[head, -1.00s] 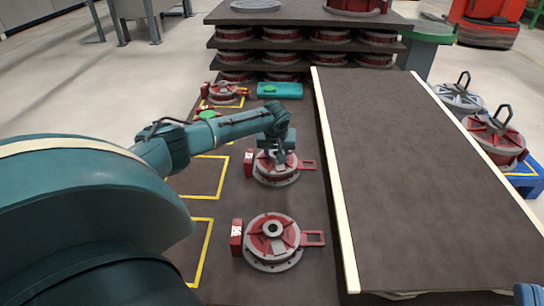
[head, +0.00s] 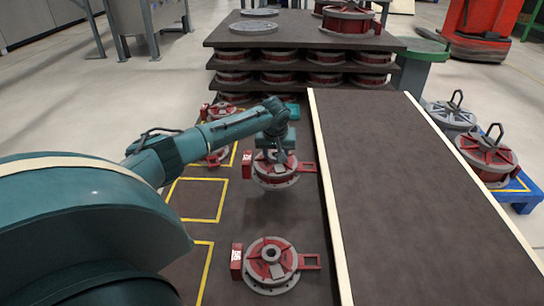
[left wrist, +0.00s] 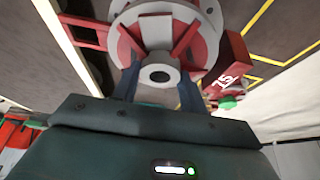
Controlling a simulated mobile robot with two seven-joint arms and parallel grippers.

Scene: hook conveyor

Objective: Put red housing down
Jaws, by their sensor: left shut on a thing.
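My left gripper (head: 273,152) is shut on the centre hub of a red housing (head: 277,176). This housing is a round grey flanged ring with red ribs, a red labelled block on its left and a red bracket on its right. It looks level and raised over the dark table surface. In the left wrist view, the two fingers (left wrist: 158,90) close around the hub of the housing (left wrist: 158,28). A second red housing (head: 271,265) stands on the table nearer to me. My right gripper is not in view.
Yellow outlined spaces (head: 200,201) lie left of the held housing; this one is empty. A farther one is partly hidden by my arm, with another housing there. A raised dark conveyor (head: 400,190) with pale edges runs along the right. A rack (head: 290,36) of housings stands behind.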

